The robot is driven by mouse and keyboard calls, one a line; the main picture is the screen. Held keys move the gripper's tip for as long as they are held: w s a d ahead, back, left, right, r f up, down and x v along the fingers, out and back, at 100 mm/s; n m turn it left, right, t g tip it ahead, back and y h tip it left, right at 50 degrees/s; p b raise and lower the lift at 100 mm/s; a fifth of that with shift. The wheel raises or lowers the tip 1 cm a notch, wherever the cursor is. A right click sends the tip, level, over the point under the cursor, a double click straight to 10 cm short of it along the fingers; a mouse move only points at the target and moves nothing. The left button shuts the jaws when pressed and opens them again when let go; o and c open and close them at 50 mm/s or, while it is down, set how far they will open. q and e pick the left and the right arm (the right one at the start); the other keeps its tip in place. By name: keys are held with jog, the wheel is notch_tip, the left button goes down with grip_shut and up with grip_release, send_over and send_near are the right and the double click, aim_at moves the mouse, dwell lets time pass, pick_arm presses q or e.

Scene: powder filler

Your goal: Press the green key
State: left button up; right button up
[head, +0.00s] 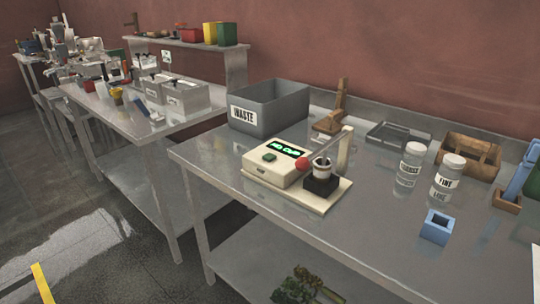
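The green key (269,157) is a small dark green square button on the top of a cream powder filler box (266,174) on the steel table. A black display with green glowing letters (287,147) sits behind the key. A red ball knob (302,163) on a lever is just right of the box. A small jar (322,168) stands in a black holder (321,185) on the same cream base. Neither of my grippers shows in the head view. Nothing covers the key.
A grey WASTE bin (269,108) stands behind the filler. Two labelled jars (410,164) (448,177), a blue square holder (436,227) and a wooden box (469,155) are to the right. Another cluttered table (115,116) stands at left.

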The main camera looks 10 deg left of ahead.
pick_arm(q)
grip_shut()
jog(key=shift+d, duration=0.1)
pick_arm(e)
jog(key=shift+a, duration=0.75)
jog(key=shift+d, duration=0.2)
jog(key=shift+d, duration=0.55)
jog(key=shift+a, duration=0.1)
